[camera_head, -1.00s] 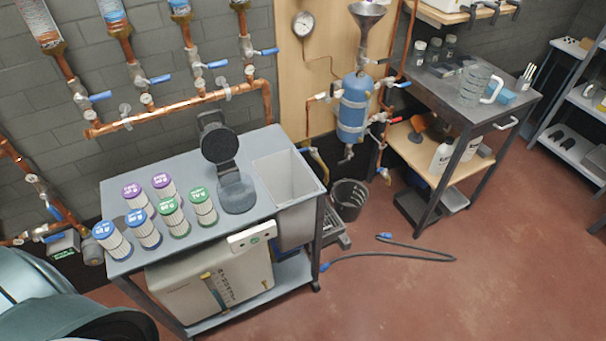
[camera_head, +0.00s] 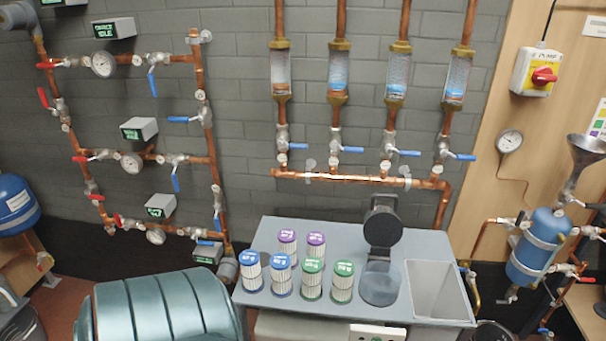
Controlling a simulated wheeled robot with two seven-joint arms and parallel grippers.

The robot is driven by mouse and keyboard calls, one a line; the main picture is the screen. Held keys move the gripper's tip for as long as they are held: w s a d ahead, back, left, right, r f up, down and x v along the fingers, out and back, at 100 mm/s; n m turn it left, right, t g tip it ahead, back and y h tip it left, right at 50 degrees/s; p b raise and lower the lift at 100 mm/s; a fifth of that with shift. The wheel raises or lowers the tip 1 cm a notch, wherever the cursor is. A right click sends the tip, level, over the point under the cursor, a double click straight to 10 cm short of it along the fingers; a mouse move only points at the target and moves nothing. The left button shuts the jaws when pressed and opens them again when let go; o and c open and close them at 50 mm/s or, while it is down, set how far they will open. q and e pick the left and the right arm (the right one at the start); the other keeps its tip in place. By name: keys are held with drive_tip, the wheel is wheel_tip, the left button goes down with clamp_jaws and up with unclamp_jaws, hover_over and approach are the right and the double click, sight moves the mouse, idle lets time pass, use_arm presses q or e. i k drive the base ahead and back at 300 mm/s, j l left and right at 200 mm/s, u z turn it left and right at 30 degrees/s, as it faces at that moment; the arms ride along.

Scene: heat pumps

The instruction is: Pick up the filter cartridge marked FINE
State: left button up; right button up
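Several filter cartridges with white pleated bodies stand upright on a grey cart top (camera_head: 285,310). Two have purple caps, at the back left (camera_head: 287,243) and back right (camera_head: 316,246). Two have blue caps, at the front left (camera_head: 252,272) and beside it (camera_head: 282,275). Two have green caps, in the front middle (camera_head: 312,279) and front right (camera_head: 342,282). The caps carry white lettering too small to read, so I cannot tell which one is marked FINE. Neither of my grippers is in view.
A filter housing with a raised black lid (camera_head: 383,222) and clear bowl (camera_head: 380,284) stands right of the cartridges. A grey bin (camera_head: 437,290) is set in the cart's right end. A teal ribbed tank (camera_head: 165,305) stands left of the cart. Copper pipes with blue-handled valves (camera_head: 350,150) run along the wall behind.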

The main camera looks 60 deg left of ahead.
sight(287, 237)
drive_tip(key=u, duration=1.95)
